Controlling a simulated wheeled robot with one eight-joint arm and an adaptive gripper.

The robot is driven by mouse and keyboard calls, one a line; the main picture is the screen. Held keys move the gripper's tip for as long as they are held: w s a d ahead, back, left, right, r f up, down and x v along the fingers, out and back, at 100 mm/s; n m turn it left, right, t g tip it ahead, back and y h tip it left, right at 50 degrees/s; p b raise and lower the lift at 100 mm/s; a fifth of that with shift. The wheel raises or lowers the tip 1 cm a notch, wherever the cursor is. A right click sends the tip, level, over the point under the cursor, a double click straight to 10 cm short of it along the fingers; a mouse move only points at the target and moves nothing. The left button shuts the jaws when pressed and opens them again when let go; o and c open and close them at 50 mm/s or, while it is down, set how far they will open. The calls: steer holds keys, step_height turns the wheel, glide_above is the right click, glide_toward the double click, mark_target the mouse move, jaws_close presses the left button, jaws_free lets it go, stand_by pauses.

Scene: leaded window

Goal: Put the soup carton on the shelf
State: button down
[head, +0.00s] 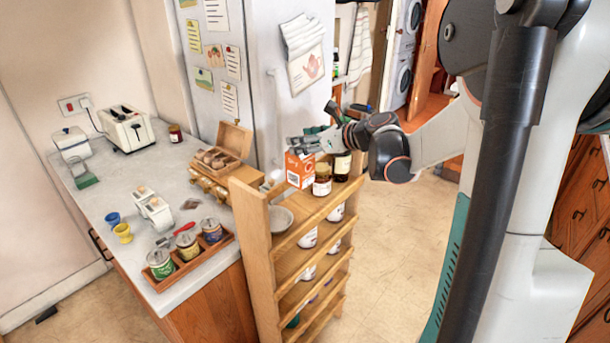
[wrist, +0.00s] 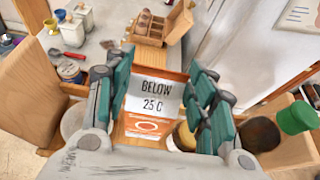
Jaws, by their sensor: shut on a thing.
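The soup carton (head: 299,171) is an orange and white box, upright at the top of the wooden shelf unit (head: 257,225). My gripper (head: 308,143) comes from the right and is shut on the carton near its top. In the wrist view the carton (wrist: 150,105), with a "BELOW 25 C" label, sits between both green finger pads. The carton is between the bowl and a jar on the top shelf. I cannot tell whether its base touches the shelf board.
A jar (head: 322,181) and a dark bottle (head: 342,166) stand right of the carton; a grey bowl (head: 281,219) stands left. Lower shelves hold white containers. The worktop (head: 190,213) on the left holds a toaster (head: 126,128), wooden box and tray of tins.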

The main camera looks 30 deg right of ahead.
mark_target(309, 168)
step_height(309, 168, down, 9)
steer(key=shift+f+b, duration=0.1)
steer(key=shift+b, duration=0.95)
steer(key=c, duration=0.7)
jaws_free()
steer(key=shift+f, duration=0.1)
steer(key=shift+r, duration=0.2)
steer(key=p+v, duration=0.2)
steer(key=v, duration=1)
